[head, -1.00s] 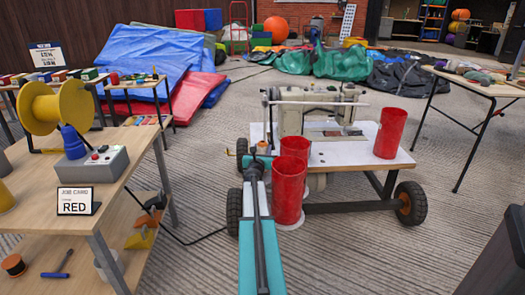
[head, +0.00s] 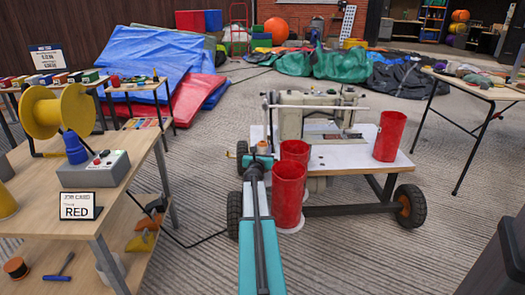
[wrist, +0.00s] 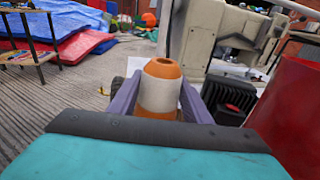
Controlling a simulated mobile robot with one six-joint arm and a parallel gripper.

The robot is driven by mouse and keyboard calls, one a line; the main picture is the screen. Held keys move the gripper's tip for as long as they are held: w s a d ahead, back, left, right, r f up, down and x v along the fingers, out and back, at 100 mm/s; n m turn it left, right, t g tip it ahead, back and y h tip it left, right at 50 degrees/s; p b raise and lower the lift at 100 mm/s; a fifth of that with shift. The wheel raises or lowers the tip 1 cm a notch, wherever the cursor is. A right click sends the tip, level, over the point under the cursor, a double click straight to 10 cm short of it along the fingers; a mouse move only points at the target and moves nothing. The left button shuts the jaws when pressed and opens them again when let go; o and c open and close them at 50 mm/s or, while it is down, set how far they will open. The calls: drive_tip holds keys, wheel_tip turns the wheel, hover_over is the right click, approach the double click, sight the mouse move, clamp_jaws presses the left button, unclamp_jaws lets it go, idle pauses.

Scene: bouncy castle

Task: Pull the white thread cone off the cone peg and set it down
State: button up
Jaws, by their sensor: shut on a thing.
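A thread cone (wrist: 158,92) with an orange top, a white middle band and an orange lower part stands upright in the wrist view. My gripper (wrist: 157,104) is shut on it, with one purple finger on each side. In the head view the cone (head: 262,147) is a small orange and white shape at the left end of the sewing cart, at the tip of my teal arm. My gripper (head: 259,155) is mostly hidden behind my own arm there. The cone peg is not visible, so I cannot tell whether the cone is on it.
A sewing machine (head: 318,113) stands on the wheeled cart's white top (head: 335,160). Tall red cylinders (head: 289,192) stand close right of my arm; another (head: 390,136) is at the cart's right. A wooden bench (head: 128,170) with a yellow spool (head: 60,110) is left. Carpet between is mostly clear.

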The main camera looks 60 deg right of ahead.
sight(262, 145)
drive_tip(key=shift+r+p, duration=1.3)
drive_tip(key=shift+r, duration=0.35)
idle(0.4)
drive_tip(key=shift+r+p, duration=1.6)
drive_tip(key=shift+r, duration=0.25)
drive_tip(key=shift+a, duration=0.1)
